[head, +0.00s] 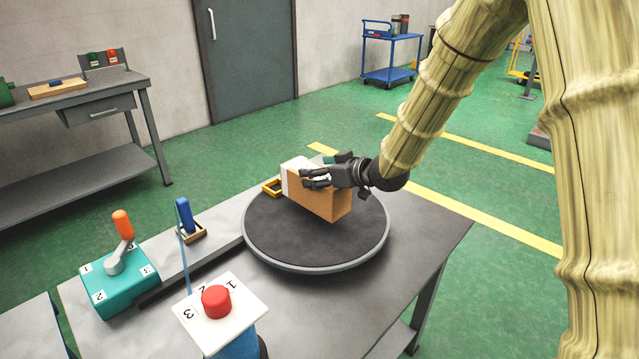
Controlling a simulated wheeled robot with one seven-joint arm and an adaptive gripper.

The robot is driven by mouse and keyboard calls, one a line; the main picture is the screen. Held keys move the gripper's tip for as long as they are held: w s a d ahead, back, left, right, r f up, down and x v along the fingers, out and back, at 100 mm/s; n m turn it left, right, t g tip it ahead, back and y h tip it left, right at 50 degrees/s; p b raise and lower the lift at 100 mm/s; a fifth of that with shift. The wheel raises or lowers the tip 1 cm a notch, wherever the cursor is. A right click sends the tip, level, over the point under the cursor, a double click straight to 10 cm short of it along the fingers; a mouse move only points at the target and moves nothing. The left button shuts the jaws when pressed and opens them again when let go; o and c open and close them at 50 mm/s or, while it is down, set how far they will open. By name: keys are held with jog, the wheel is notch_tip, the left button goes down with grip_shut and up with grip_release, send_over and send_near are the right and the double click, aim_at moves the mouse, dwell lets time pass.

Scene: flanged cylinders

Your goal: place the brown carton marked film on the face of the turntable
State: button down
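The brown carton (322,203) has a pale label at its left end; no word on it is readable from here. It is over the dark round face of the turntable (285,240), lying lengthwise. I cannot tell whether its underside touches the face or is slightly above it. My gripper (322,171) reaches in from the right, with one finger along the near side of the carton and the other at its far side. The fingers appear closed on the carton's upper part. The far finger is partly hidden.
A small yellow-brown tray (272,187) lies at the turntable's far left edge. On the grey bench are a teal box with an orange-handled lever (122,258), a blue upright piece in a wooden holder (186,218), and a red button on a white numbered plate (216,302).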

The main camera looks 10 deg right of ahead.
jog(key=shift+f, duration=1.65)
jog(key=shift+f, duration=0.15)
jog(key=shift+c, duration=0.9)
grip_release()
jog(key=shift+s+d+r, duration=0.25)
jog(key=shift+s+r, duration=0.05)
jog(key=shift+s, duration=0.05)
jog(key=v, duration=1.1)
